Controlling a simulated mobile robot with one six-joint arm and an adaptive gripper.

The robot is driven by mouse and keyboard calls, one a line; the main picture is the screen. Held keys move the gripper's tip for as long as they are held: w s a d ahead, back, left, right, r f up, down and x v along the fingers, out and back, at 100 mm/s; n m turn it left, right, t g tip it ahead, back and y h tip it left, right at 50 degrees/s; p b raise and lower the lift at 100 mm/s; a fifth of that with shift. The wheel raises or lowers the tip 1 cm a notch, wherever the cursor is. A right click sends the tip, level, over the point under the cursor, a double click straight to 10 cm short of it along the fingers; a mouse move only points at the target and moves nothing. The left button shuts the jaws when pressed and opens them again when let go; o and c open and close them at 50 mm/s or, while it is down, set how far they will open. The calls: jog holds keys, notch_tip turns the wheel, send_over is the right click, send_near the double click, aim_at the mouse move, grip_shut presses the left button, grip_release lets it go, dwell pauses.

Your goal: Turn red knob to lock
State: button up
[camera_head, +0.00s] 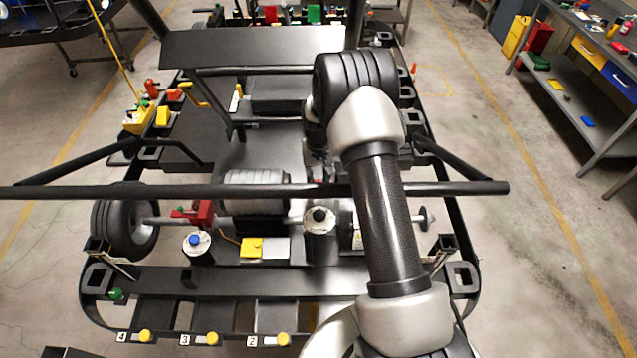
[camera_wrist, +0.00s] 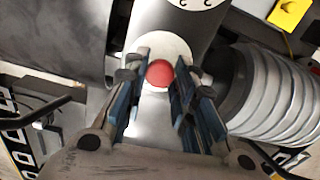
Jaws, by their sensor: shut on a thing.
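The red knob (camera_wrist: 160,73) is a small round cap on a pale cylindrical fitting (camera_wrist: 160,30), seen in the wrist view. My gripper (camera_wrist: 160,83) has its two blue-padded fingers on either side of the knob and is shut on it. The fingertips hide the knob's sides. I cannot tell the knob's turn angle or lock state. In the head view my arm (camera_head: 388,215) reaches over the right half of the kart frame, and the knob and fingertips are not clear there.
A black cross bar (camera_head: 250,191) spans the kart stand. A ribbed grey cylinder (camera_wrist: 275,97) is close right of the gripper. Jars with blue (camera_head: 195,240) and black (camera_head: 319,214) caps stand at the front. A workbench (camera_head: 590,90) stands right; floor between is clear.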

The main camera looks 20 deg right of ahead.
jog(key=n+b, duration=0.3)
jog(key=n, duration=0.3)
jog(key=shift+b, duration=0.4)
jog(key=n+b, duration=0.2)
jog(key=n, duration=0.4)
dwell(0.3)
jog(key=o, duration=1.1)
jog(key=shift+r, duration=0.15)
notch_tip(320, 180, up, 7)
jog(key=shift+r, duration=0.15)
